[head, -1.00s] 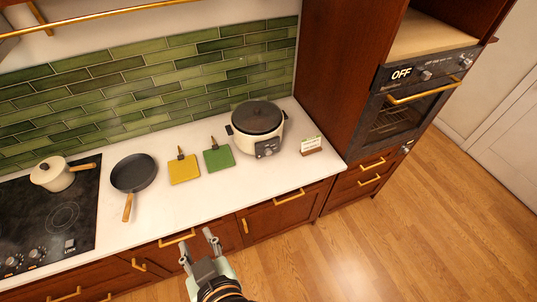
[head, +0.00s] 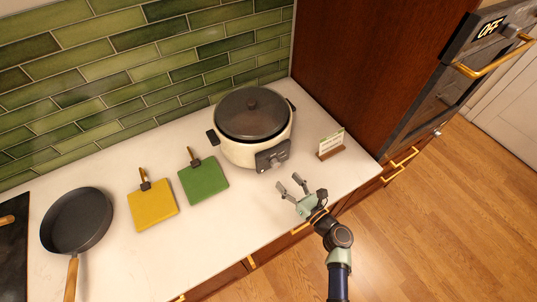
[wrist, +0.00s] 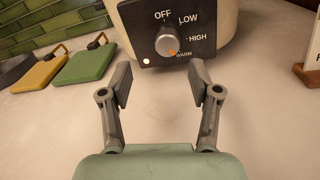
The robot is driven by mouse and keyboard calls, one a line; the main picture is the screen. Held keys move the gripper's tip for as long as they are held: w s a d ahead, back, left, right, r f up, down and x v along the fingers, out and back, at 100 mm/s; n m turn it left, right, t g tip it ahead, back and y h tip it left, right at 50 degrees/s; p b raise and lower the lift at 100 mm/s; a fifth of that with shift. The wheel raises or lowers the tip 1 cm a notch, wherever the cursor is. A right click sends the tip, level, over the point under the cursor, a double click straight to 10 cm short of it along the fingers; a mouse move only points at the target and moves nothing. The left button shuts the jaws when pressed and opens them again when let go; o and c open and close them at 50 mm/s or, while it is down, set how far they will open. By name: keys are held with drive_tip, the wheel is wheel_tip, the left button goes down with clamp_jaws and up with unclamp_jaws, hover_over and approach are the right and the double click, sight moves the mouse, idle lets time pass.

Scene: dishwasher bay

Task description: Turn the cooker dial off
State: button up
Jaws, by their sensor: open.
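The cooker (head: 252,128) is a cream round pot with a dark lid, standing on the white counter against the green tiles. Its dial (wrist: 169,41) is a silver knob on a black front panel (wrist: 190,22) marked OFF, LOW, HIGH and WARM. The orange mark on the dial points down right at WARM, and a small light glows at the panel's lower left. My gripper (head: 290,188) is open and empty, in front of the cooker and apart from the dial. In the wrist view its two fingers (wrist: 157,82) stand below the dial, one to each side.
A green board (head: 203,181) and a yellow board (head: 153,205) lie left of the cooker, with a black pan (head: 76,220) farther left. A small card in a wooden stand (head: 331,145) is to the right, near the tall cabinet (head: 345,60). The counter before the cooker is clear.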

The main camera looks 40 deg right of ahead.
sight(277, 167)
drive_tip(key=shift+s+d+f+m+h, duration=0.15)
drive_tip(key=shift+d+f+m+h, duration=0.15)
drive_tip(key=shift+d+f+m, duration=0.25)
drive_tip(key=shift+r, duration=0.15)
drive_tip(key=shift+a, duration=0.15)
drive_tip(key=w, duration=0.2)
drive_tip(key=w+b, duration=0.1)
drive_tip(key=w, duration=0.4)
drive_tip(key=shift+w+d+r, duration=0.1)
drive_tip(key=shift+w+d, duration=0.05)
drive_tip(key=shift+d, duration=0.25)
drive_tip(key=c, duration=1.2)
